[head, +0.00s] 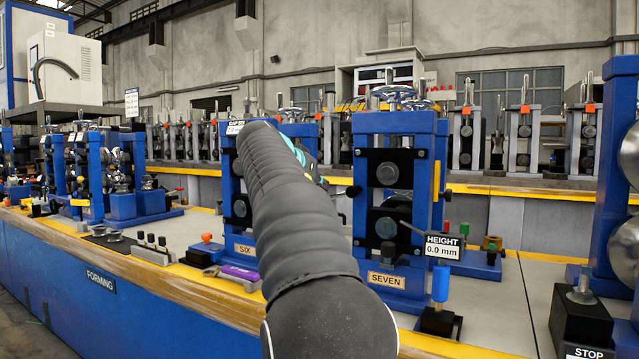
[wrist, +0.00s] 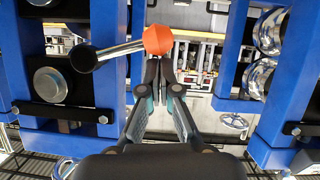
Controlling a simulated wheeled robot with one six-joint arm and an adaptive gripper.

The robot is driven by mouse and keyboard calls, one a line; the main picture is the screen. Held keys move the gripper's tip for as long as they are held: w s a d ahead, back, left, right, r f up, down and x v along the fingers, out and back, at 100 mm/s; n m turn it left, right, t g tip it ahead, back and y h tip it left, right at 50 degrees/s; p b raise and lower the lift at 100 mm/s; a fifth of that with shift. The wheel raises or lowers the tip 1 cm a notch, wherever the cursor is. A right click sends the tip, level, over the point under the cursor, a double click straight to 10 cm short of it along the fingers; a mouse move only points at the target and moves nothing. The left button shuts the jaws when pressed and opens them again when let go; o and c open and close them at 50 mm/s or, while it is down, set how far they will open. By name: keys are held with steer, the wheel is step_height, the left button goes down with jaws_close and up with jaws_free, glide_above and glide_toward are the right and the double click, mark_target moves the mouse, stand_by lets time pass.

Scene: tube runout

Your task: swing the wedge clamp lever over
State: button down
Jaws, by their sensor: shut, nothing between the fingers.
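In the wrist view, a lever with a chrome rod and an orange ball knob (wrist: 158,40) sticks out to the right from a black round hub (wrist: 83,58) on a blue stand; I take it for the wedge clamp lever. My gripper (wrist: 163,62) is shut and empty, with its fingertips just below the knob in the picture. I cannot tell whether they touch it. In the head view my dark arm hides the gripper and this lever.
Blue stands SIX (head: 243,248) and SEVEN (head: 388,280) flank my arm. In the wrist view, a blue post (wrist: 288,90) with chrome rollers stands close on the right. A HEIGHT display (head: 444,247) and a blue-handled knob (head: 440,284) sit by SEVEN.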

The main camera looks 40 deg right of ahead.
steer(key=shift+f+n, duration=0.3)
steer(key=shift+f, duration=0.05)
stand_by(0.3)
steer(key=f+n+g, duration=0.1)
steer(key=f+n+g+h, duration=0.1)
steer(key=f+n, duration=0.1)
steer(key=f+n+g+h, duration=0.1)
steer(key=shift+s+d+f+b, duration=0.1)
steer(key=shift+s+f+b, duration=0.2)
steer(key=shift+s+d+f+n+g+h+b, duration=0.3)
steer(key=shift+s+f+n+h+b, duration=0.2)
steer(key=shift+n, duration=0.45)
steer(key=shift+s+d+f+n+g+h+b, duration=0.15)
steer(key=shift+s+f+n+g+h+b, duration=0.3)
steer(key=shift+n, duration=0.55)
steer(key=shift+s+d+f+n+g+h+b, duration=0.2)
steer(key=shift+s+f+n+h+b, duration=0.3)
steer(key=shift+n, duration=0.45)
steer(key=shift+s+f, duration=0.15)
steer(key=shift+s, duration=0.05)
